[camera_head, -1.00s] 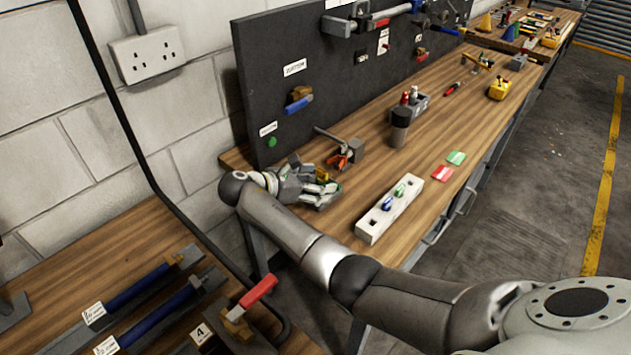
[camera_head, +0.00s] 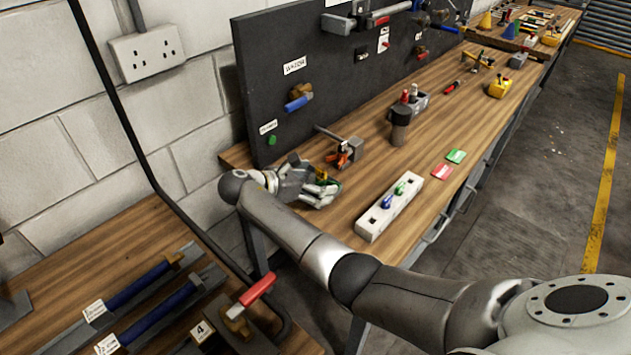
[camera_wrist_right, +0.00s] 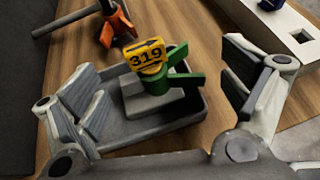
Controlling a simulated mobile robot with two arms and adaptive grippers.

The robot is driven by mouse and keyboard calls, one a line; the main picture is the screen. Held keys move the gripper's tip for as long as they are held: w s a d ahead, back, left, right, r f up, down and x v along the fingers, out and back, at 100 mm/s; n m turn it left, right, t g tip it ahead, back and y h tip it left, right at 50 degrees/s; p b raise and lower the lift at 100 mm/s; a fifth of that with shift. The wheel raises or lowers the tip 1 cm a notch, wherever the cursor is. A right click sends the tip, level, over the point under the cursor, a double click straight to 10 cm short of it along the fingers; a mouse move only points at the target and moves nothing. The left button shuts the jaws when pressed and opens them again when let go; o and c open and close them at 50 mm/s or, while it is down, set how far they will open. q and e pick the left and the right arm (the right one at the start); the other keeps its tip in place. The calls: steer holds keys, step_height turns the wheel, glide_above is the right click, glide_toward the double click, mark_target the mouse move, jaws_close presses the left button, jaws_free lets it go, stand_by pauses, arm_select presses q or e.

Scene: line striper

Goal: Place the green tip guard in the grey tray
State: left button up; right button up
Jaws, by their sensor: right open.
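The green tip guard (camera_wrist_right: 160,80), with a yellow tag marked 319, is in the grey tray (camera_wrist_right: 185,115) in the right wrist view. It appears to rest on a grey block inside, and its green arm points right toward the tray's rim. My right gripper (camera_wrist_right: 168,92) is open, with one finger at the left of the tray and the other at the right. Neither finger visibly touches the guard. In the head view my right gripper (camera_head: 322,186) is at the near left end of the bench and hides most of the tray. My left gripper is out of view.
A white holder (camera_head: 372,225) with blue and green pieces lies to the right. A black panel (camera_head: 290,100) rises behind. The wood between the holder and a dark canister (camera_head: 400,130) is clear.

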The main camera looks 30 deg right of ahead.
steer(key=p+v, duration=0.5)
steer(key=v, duration=0.7)
steer(key=shift+f, duration=0.1)
